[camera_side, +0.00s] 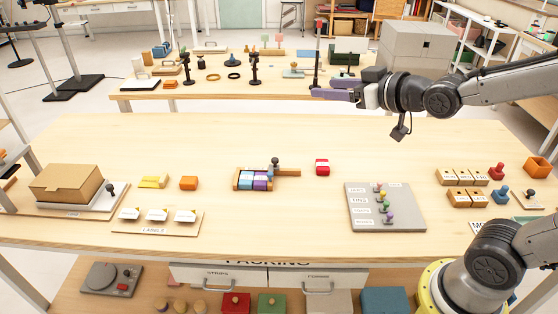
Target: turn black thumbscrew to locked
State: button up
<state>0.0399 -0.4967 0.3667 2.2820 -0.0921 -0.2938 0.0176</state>
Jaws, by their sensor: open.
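I cannot tell for sure which part is the black thumbscrew. A small black knob (275,162) stands at the back of a wooden tray (243,186) of coloured blocks mid-table. Another black knob (111,188) shows beside the cardboard box at left, and a third (531,190) on a small board at far right. No locked or unlocked marking is readable. My gripper (318,91) has purple fingers pointing left. It is open and empty, high above the table's back part, apart from all of these.
A grey board (413,220) with coloured pegs lies right of centre. Wooden blocks (463,177) sit at right. The table's back middle is clear.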

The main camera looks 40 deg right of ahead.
jog(key=w+f+t, duration=0.1)
jog(key=w+f, duration=0.4)
jog(key=g, duration=0.2)
send_near(276, 159)
jog(key=shift+m, duration=0.3)
jog(key=x, duration=0.8)
jog(key=shift+w+a+f, duration=0.1)
jog(key=shift+w, duration=0.1)
grip_shut()
